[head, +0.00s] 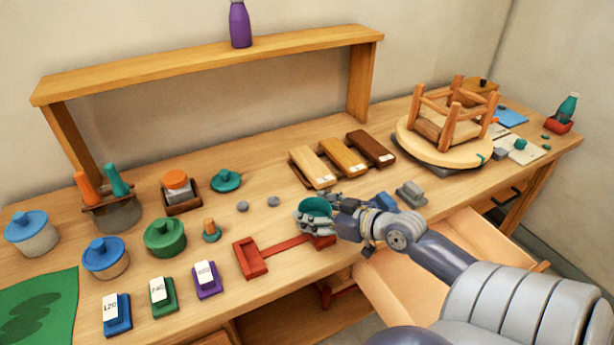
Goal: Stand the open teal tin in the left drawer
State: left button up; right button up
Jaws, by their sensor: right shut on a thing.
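My right gripper (335,212) is shut on the teal tin (317,206), with fingers around its side. The tin is open, its round mouth facing up, and it is held over the bench near the front edge. I cannot tell whether its base touches anything. A teal lid (227,180) with a knob lies on the bench to the left. An open wooden drawer (395,283) sticks out below the bench's front edge, to the right of the tin. My right forearm covers part of it, and the part I see looks empty. My left gripper is not in view.
A red clamp (250,259) lies at the front edge beside the tin. A grey block (411,194) sits right of my gripper. Wooden blocks (342,153) and an upturned stool (445,140) stand behind. Several lidded pots, including a green one (165,238), fill the left.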

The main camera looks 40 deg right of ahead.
jog(key=w+d, duration=0.1)
jog(key=w, duration=0.3)
jog(key=w+d, duration=0.1)
jog(key=w, duration=0.3)
jog(key=w+d+f+p, duration=0.1)
jog(key=w, duration=0.3)
jog(key=shift+w+d+f, duration=0.1)
jog(key=shift+w, duration=0.05)
jog(key=shift+f, duration=1.75)
jog(key=shift+f, duration=0.1)
jog(key=shift+f, duration=0.1)
jog(key=o, duration=1.1)
